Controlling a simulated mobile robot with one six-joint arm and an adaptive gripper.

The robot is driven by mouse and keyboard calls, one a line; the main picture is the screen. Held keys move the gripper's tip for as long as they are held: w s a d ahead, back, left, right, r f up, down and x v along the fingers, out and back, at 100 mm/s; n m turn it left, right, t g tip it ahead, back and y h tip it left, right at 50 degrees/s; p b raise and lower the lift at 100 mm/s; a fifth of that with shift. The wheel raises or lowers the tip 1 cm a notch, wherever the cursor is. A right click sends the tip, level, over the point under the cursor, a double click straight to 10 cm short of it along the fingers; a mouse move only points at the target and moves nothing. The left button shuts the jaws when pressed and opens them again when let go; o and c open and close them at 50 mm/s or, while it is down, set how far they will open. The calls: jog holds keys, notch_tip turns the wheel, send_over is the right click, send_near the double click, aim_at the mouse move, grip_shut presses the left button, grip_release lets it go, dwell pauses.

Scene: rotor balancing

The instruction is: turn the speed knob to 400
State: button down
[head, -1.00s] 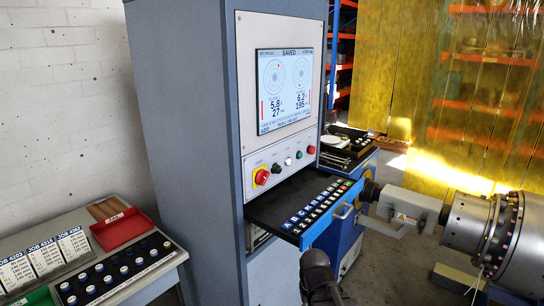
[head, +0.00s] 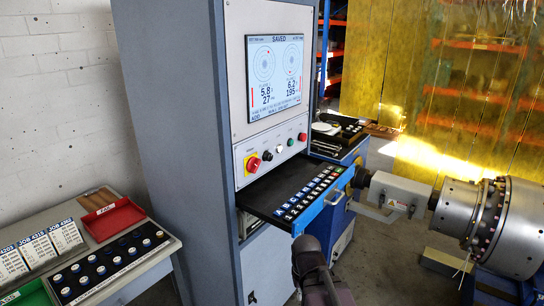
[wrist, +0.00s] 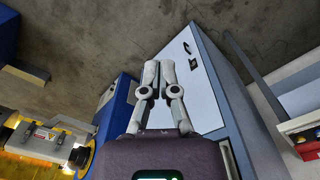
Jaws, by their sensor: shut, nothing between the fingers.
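The control cabinet's panel in the head view has a red-and-yellow rotary switch (head: 253,163), a small black knob (head: 267,156) beside it, and a row of buttons. The labels are too small to read, so I cannot tell which is the speed knob or its setting. The screen (head: 275,73) above reads SAVED. My dark wrist shows low in the head view, below and right of the panel. The fingers are away from the panel.
An open drawer with lettered tiles (head: 306,192) juts out below the panel. A large metal rotor (head: 500,222) stands at right. A bench with a red tray (head: 112,218) and job cards (head: 38,250) is at left. Bare floor lies in front of the cabinet.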

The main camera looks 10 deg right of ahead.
dwell(0.3)
